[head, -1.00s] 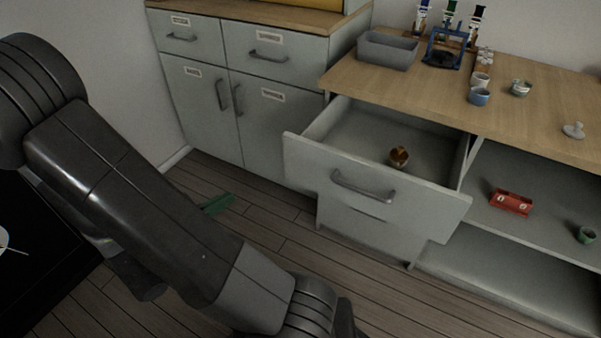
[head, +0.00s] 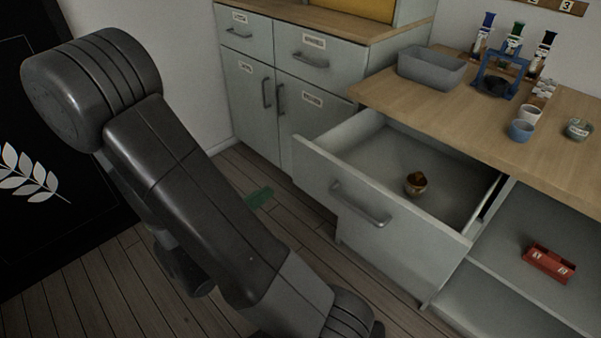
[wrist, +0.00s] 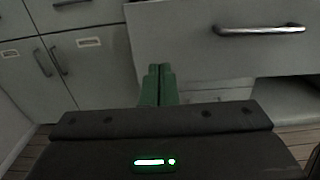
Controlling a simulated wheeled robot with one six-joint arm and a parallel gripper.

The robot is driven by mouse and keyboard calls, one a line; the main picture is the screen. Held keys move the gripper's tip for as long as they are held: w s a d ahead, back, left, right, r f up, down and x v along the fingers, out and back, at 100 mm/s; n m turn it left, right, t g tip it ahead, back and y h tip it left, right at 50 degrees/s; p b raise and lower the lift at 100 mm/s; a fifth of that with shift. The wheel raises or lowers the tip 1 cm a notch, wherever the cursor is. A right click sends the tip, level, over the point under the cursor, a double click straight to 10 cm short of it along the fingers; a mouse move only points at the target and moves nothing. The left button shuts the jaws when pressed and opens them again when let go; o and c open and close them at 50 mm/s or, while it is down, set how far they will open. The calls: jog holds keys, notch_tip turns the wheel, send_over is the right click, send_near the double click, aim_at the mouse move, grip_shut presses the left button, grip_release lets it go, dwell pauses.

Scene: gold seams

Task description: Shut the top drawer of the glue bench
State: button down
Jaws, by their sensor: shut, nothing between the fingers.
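The top drawer (head: 385,205) of the glue bench (head: 480,125) is pulled well out, with a grey bar handle (head: 358,205) on its front. A small brown-and-gold round piece (head: 416,183) lies inside it. In the wrist view the drawer front (wrist: 225,50) and its handle (wrist: 259,30) fill the upper right. My gripper (wrist: 159,70) has green fingers held together with nothing between them. In that view its tips overlap the lower left part of the drawer front; I cannot tell whether they touch.
A grey cabinet (head: 300,75) with closed doors stands left of the bench. A grey bin (head: 432,68), a blue stand (head: 497,78) and small cups (head: 521,130) are on the benchtop. A red box (head: 548,263) sits on the open shelf.

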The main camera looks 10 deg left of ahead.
aim_at(307, 166)
jog(key=shift+b+x, duration=1.05)
jog(key=shift+x, duration=4.7)
